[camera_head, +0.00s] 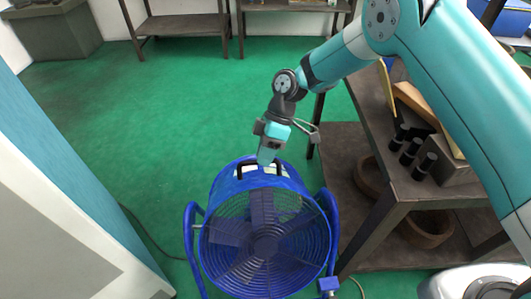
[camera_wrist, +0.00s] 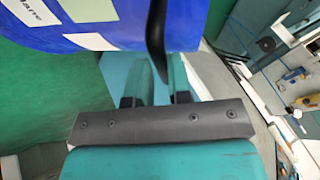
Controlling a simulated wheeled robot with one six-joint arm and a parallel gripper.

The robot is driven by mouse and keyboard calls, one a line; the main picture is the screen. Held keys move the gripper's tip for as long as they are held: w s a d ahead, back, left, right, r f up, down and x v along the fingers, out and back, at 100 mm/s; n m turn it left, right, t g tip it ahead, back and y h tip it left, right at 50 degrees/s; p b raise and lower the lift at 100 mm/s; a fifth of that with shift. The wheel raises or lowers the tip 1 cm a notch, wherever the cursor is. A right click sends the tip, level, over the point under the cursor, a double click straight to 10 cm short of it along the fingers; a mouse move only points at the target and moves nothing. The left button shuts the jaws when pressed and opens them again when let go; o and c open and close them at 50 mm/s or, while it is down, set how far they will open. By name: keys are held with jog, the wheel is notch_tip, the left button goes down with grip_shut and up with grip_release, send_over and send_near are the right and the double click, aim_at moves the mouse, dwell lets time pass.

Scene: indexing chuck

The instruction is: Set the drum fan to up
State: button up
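The blue drum fan (camera_head: 222,196) stands on the green floor in its blue tubular stand (camera_head: 190,243). Its round grille (camera_head: 265,238) faces my head camera. A black handle (camera_head: 240,170) sits on top of the drum. My gripper (camera_head: 268,158) points down at this handle and hides part of it. In the wrist view the blue drum (camera_wrist: 125,12) fills the upper left, with pale labels on it. The black handle (camera_wrist: 156,35) runs down toward the gap between my two teal fingers (camera_wrist: 162,82). Whether the fingers press on it cannot be told.
A dark workbench (camera_head: 400,190) stands close on the right, with black cylinders (camera_head: 412,152) on top and brown rings (camera_head: 425,228) on its lower shelf. A pale panel with a blue top (camera_head: 60,180) is on the left. Green floor is free behind the fan.

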jog(key=o, duration=0.3)
jog(key=shift+w+f, duration=0.4)
jog(key=shift+w, duration=0.25)
jog(key=shift+o, duration=0.3)
jog(key=shift+r, duration=0.1)
jog(key=shift+s+r, duration=0.15)
jog(key=p+v, duration=0.4)
jog(key=v, duration=1.3)
jog(key=shift+r, duration=0.2)
jog(key=shift+s+d, duration=0.15)
